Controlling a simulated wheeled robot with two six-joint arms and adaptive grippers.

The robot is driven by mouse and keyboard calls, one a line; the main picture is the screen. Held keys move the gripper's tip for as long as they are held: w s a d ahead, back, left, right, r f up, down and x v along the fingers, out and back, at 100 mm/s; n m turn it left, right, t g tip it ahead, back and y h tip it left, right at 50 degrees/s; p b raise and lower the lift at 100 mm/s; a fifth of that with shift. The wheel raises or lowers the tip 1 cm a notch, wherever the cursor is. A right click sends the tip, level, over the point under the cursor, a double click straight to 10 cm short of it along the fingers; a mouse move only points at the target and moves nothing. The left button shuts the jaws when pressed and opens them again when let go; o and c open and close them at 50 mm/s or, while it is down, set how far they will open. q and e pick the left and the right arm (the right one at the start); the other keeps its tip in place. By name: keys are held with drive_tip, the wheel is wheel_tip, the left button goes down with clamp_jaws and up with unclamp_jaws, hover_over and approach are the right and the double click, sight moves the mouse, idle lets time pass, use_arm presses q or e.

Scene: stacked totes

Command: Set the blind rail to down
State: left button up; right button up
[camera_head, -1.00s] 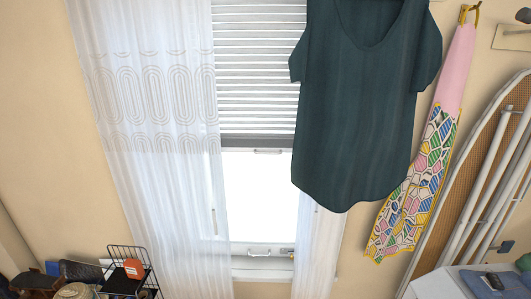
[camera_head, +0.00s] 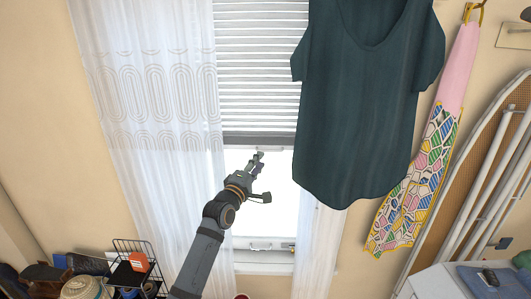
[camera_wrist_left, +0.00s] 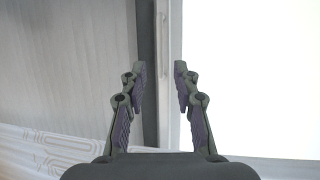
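The blind rail (camera_head: 250,139) is the dark grey bar at the lower edge of the white slatted blind (camera_head: 255,70), about halfway down the window. A small pale handle sits just under it, partly covered by my gripper in the head view. My left gripper (camera_head: 258,157) is just below the rail in that view. In the left wrist view my gripper (camera_wrist_left: 160,68) is open and empty, its two fingers apart. There the rail (camera_wrist_left: 146,40) runs as a dark upright band behind the left finger, with the slim handle (camera_wrist_left: 163,45) beyond the fingertips. My right gripper is out of view.
A sheer white curtain (camera_head: 150,130) hangs left of the window. A dark green top (camera_head: 368,110) hangs at the right, covering part of the blind. A patterned apron (camera_head: 420,170) and an ironing board (camera_head: 470,190) are farther right. A black wire rack (camera_head: 135,270) stands lower left.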

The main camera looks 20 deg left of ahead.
use_arm(q)
drive_tip(key=f+x, duration=0.1)
drive_tip(key=x, duration=0.4)
drive_tip(key=shift+w+r, duration=0.5)
drive_tip(key=shift+r, duration=0.05)
drive_tip(key=shift+d, duration=0.1)
clamp_jaws()
